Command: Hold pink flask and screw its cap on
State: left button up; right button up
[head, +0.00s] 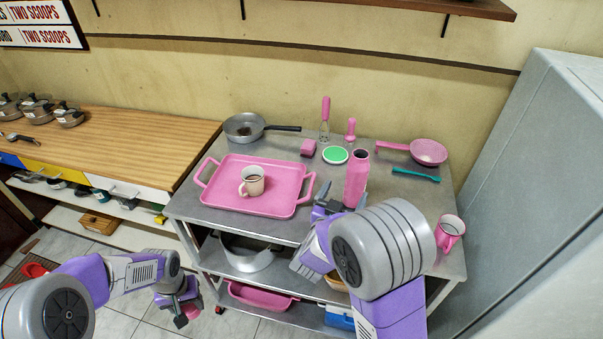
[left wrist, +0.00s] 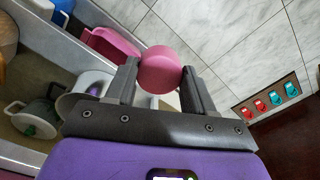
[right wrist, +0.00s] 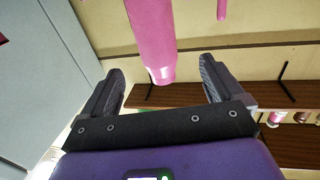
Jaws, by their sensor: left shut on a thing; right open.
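The pink flask (head: 356,180) stands upright near the front of the metal cart's top, with a dark open mouth and no cap on it. My right gripper (head: 328,206) is open beside the flask's lower part. In the right wrist view the flask (right wrist: 152,38) shows beyond and between the two spread fingers (right wrist: 164,88); I cannot tell whether they touch it. My left gripper (head: 182,312) is low at the left, off the cart. In the left wrist view its fingers (left wrist: 158,80) are shut on a round pink cap (left wrist: 159,68).
A pink tray (head: 232,205) with a mug (head: 252,181) lies left of the flask. A frying pan (head: 243,127), a green-topped round item (head: 335,155), a pink pan (head: 428,151) and a pink mug (head: 449,230) stand around. A grey cabinet (head: 530,190) bounds the right.

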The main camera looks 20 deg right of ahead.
aim_at(353, 180)
pick_arm(q)
jog(key=shift+s, duration=0.15)
jog(key=shift+f+b, duration=0.75)
pick_arm(e)
jog(key=x, duration=0.6)
jog(key=shift+f, duration=0.2)
jog(key=shift+w+d+r, duration=0.1)
jog(key=shift+w+d, duration=0.15)
pick_arm(q)
jog(key=shift+f, duration=0.2)
pick_arm(e)
jog(key=shift+w+d, duration=0.2)
jog(key=shift+d, duration=0.1)
pick_arm(q)
jog(key=shift+f+b, duration=0.7)
jog(key=shift+b, duration=0.15)
pick_arm(e)
jog(key=x, duration=0.2)
jog(key=f+x, duration=0.1)
jog(key=shift+w+d, duration=0.2)
jog(key=shift+d, duration=0.15)
jog(key=shift+w+d+r, duration=0.2)
jog(key=shift+w+d, duration=0.05)
jog(key=shift+w, duration=0.05)
